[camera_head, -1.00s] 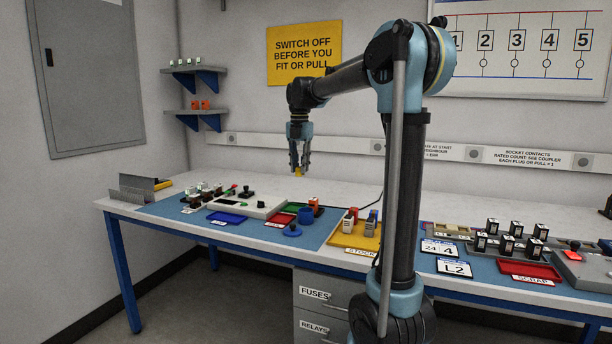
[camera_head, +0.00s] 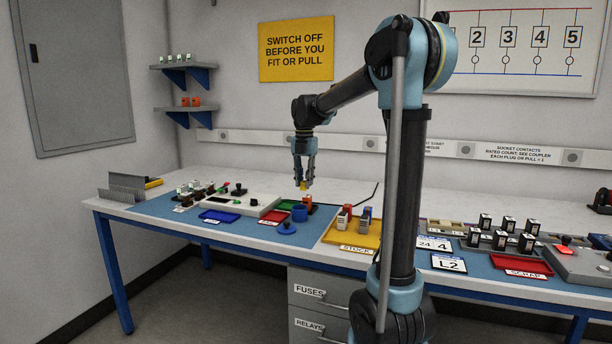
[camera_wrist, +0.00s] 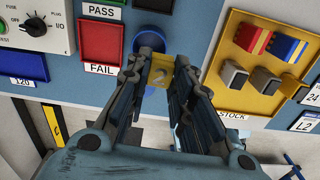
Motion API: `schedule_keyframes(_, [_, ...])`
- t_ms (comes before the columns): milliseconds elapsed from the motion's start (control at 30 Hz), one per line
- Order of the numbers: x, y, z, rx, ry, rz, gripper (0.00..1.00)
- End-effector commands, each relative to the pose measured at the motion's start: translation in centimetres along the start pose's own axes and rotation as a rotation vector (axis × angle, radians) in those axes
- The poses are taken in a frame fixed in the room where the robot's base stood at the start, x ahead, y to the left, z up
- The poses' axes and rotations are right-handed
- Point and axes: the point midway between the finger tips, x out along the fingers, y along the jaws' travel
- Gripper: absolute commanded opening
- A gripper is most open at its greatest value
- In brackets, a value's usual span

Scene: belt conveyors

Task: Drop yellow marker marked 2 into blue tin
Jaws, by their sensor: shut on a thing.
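The yellow marker (camera_wrist: 162,72) shows a figure 2 in the wrist view; it also shows as a small yellow piece (camera_head: 303,186) in the head view. My gripper (camera_wrist: 161,75) is shut on it and holds it above the bench. The blue tin (camera_head: 299,213) stands on the blue mat below and slightly left of the marker in the head view. In the wrist view the tin (camera_wrist: 150,41) shows just beyond the fingertips, partly hidden by them. The tin's inside is mostly hidden.
A blue round lid (camera_head: 287,229) lies in front of the tin. A red FAIL tray (camera_wrist: 100,44) and a green PASS tray (camera_wrist: 103,8) are close to the left. The yellow STOCK tray (camera_head: 334,239) with several relays is to the right. An orange block (camera_head: 307,202) stands close behind the tin.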

Motion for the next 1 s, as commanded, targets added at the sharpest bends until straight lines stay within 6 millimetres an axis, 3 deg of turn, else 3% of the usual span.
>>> schedule_keyframes(300, [2.7,0.0,0.0,0.001,0.000,0.000,0.11])
schedule_keyframes(700, [3.2,-0.1,0.1,0.002,0.000,0.000,0.11])
schedule_keyframes(733, [3.2,-0.1,0.1,0.002,0.000,0.000,0.26])
schedule_keyframes(800, [3.2,-0.1,0.1,0.003,0.000,0.000,0.42])
schedule_keyframes(1000, [3.1,-0.2,0.1,0.003,0.000,0.000,0.45])
